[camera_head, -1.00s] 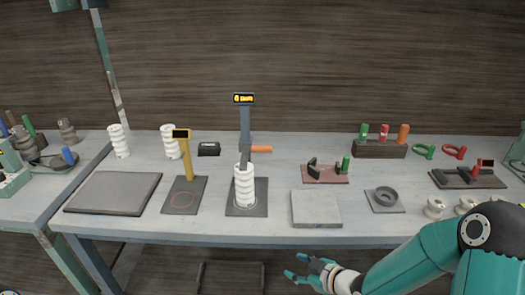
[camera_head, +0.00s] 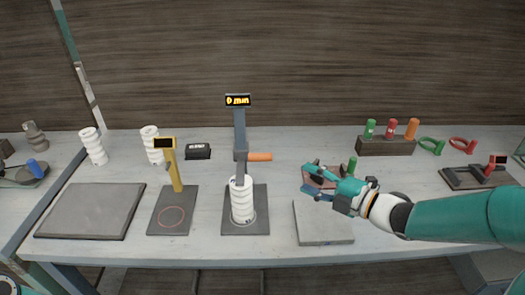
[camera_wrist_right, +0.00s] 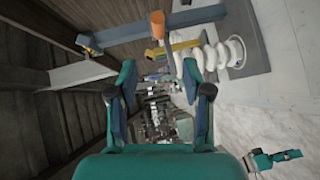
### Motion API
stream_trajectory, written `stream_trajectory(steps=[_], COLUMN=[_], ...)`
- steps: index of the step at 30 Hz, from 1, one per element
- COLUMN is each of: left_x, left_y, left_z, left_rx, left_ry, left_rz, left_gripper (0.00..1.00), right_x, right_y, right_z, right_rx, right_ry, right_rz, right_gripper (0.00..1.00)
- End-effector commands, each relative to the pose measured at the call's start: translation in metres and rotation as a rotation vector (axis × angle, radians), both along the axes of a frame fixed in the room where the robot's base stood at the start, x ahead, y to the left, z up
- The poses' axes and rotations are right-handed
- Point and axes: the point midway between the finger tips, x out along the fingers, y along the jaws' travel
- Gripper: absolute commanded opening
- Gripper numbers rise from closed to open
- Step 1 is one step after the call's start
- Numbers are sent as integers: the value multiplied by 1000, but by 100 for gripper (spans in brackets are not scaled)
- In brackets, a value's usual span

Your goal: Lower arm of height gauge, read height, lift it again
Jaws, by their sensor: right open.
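The height gauge (camera_head: 239,128) stands mid-table, a dark grey column with a lit display (camera_head: 238,100) reading "0 mm". Its arm carries an orange handle (camera_head: 260,157) sticking out to the right. A white ribbed part (camera_head: 242,204) stands upright on the gauge's base plate (camera_head: 262,222); I cannot tell whether the arm touches it. My right gripper (camera_head: 313,181) is open and empty, right of and lower than the handle. In the right wrist view the handle (camera_wrist_right: 157,24) shows beyond the open fingers (camera_wrist_right: 160,75). A teal piece there (camera_wrist_right: 272,160) may be my left gripper; its jaws are unclear.
A yellow gauge (camera_head: 172,165) stands to the left, with white ribbed parts (camera_head: 94,147) behind it. A grey slab (camera_head: 324,228) lies below my right gripper, and a small red-based fixture is partly hidden behind it. A dark holder (camera_head: 385,146) stands back right.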

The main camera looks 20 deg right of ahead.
Motion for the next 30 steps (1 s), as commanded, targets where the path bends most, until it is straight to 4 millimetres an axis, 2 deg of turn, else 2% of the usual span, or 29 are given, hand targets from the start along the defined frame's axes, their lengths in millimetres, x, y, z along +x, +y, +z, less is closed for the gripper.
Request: stream_trajectory(steps=[7,21,30], left_x=[-1,0,0], left_y=[0,0,0], left_z=[7,33,42], left_rx=[0,0,0], left_ry=[2,1,1], left_rz=[-1,0,0], left_gripper=[40,40,40], right_x=[19,103,133], right_y=[8,52,68], right_z=[-2,-15,-22], right_rx=[-2,-1,-2], right_ry=[0,0,0], right_rz=[-11,-20,-23], right_gripper=[50,50,50])
